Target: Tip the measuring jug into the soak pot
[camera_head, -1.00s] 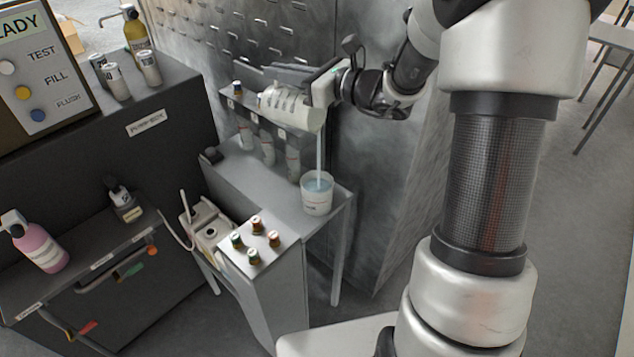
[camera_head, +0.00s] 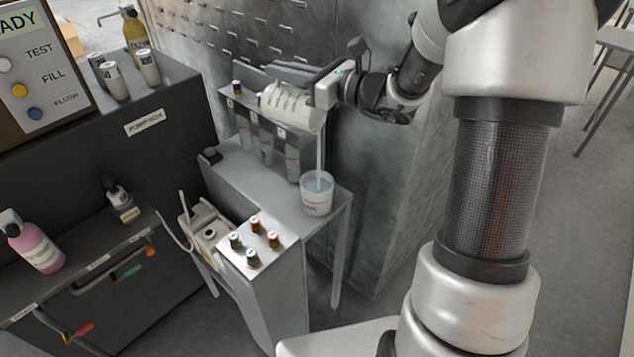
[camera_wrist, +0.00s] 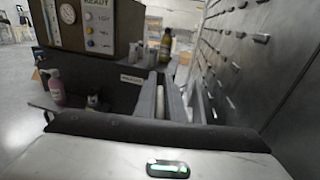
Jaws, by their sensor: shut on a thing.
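The measuring jug (camera_head: 290,107) is a white cylinder with dark markings, tilted nearly on its side above the grey bench in the head view. My gripper (camera_head: 308,88) is shut on it from the right and above. A thin pale stream (camera_head: 319,157) falls from the jug's right, lower end into the soak pot (camera_head: 316,199). The pot is a small white tub with reddish print and bluish liquid inside, upright near the bench's right end. In the wrist view my gripper's fingers (camera_wrist: 166,98) show with a narrow pale strip between them; most of the jug is hidden there.
A white panel with several small capped vials (camera_head: 254,242) stands in front. A pink bottle (camera_head: 38,245) is at left. A slotted metal wall (camera_head: 270,40) rises close behind. Open floor lies right.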

